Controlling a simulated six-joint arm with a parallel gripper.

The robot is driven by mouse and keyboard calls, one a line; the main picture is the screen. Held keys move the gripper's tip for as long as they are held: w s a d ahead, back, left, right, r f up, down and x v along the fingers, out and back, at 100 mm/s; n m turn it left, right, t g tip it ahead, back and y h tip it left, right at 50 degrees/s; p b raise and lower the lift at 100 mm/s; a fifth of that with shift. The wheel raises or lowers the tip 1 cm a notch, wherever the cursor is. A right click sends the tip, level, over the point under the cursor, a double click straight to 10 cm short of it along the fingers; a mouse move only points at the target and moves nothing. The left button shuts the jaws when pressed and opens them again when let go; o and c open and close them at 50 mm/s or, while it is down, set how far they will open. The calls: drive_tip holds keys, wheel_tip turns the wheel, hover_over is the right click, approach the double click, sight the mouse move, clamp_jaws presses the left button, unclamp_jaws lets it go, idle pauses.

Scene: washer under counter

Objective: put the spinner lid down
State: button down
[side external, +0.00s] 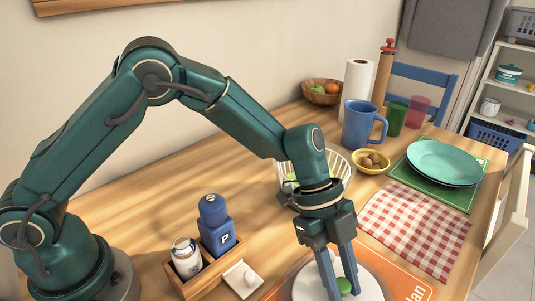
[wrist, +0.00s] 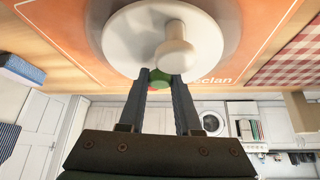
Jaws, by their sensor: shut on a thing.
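The spinner lid is a round white disc (side external: 368,286) at the bottom of the side external view, over an orange mat (side external: 408,285). In the wrist view the white lid (wrist: 125,40) shows a pale knob standing up from it. My gripper (side external: 342,282) points down at the lid. Its fingers are shut around a small green part, which shows between the fingertips in the wrist view (wrist: 160,79). The frame edge cuts off part of the lid. I cannot tell whether the lid touches the mat.
Behind my gripper stands a white slatted basket (side external: 341,164) with green inside. A checked cloth (side external: 418,222), yellow bowl (side external: 370,168), blue jug (side external: 358,124) and teal plates (side external: 444,162) are farther off.

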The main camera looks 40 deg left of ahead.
drive_tip(key=shift+f, duration=0.15)
drive_tip(key=c, duration=0.6)
unclamp_jaws()
drive_tip(key=shift+f, duration=0.1)
drive_tip(key=v, duration=1.2)
